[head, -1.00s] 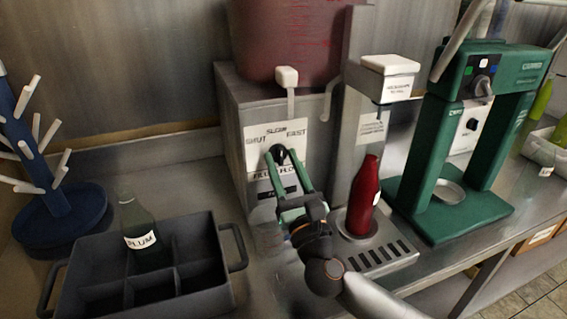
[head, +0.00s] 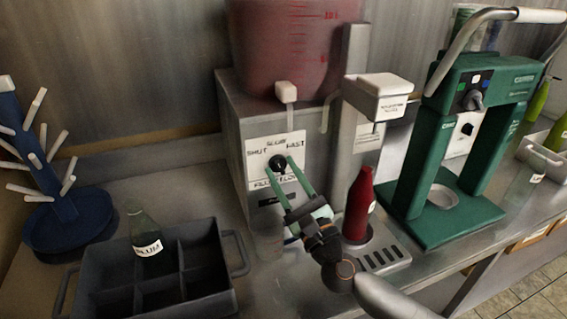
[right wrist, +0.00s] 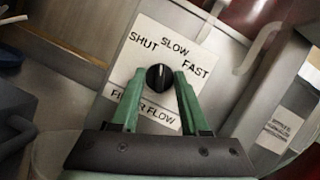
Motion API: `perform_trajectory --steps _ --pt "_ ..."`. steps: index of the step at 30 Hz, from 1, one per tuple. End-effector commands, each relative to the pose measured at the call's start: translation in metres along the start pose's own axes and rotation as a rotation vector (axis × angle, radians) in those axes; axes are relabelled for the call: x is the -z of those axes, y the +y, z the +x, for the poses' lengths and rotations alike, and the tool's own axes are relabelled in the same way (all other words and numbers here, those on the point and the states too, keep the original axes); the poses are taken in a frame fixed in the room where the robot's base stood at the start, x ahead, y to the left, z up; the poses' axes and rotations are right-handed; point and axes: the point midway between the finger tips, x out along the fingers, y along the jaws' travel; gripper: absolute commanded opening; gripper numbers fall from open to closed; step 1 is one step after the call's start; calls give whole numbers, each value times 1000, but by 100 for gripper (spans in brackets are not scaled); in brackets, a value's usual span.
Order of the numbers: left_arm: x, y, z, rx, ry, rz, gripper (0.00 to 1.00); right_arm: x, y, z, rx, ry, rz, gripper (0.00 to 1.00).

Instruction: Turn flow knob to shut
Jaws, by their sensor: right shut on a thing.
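The black flow knob (head: 279,163) sits on a white label plate (head: 262,150) marked SHUT, SLOW and FAST, on the front of the grey filler box. In the right wrist view the knob (right wrist: 158,77) lies between the two green fingertips of my right gripper (right wrist: 160,82). This gripper (head: 281,168) is shut on the knob, with its arm coming up from the lower right. A small pale mark on the knob looks to be near its top, towards SLOW, but its exact angle is hard to tell. My left gripper is not in view.
A red bottle (head: 358,205) stands on the drip tray (head: 397,253) under the white filler head (head: 378,95), close right of my arm. A green capper (head: 410,170) stands right.

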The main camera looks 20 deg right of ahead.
Motion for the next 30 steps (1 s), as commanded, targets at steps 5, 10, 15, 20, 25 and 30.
perform_trajectory --steps 5,10,15,20,25,30 --pt "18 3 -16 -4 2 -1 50 -4 -3 1 -58 2 -137 0" --pt "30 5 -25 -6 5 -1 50 -3 -3 1 -101 1 -243 0" --pt "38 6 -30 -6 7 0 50 -2 -3 1 -133 0 -319 0" --pt "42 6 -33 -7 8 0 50 -2 -2 0 -149 -1 -360 0" --pt "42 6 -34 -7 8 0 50 -1 -2 0 -157 -1 -378 0" --pt "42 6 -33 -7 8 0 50 -1 -2 0 -158 -2 -381 0"
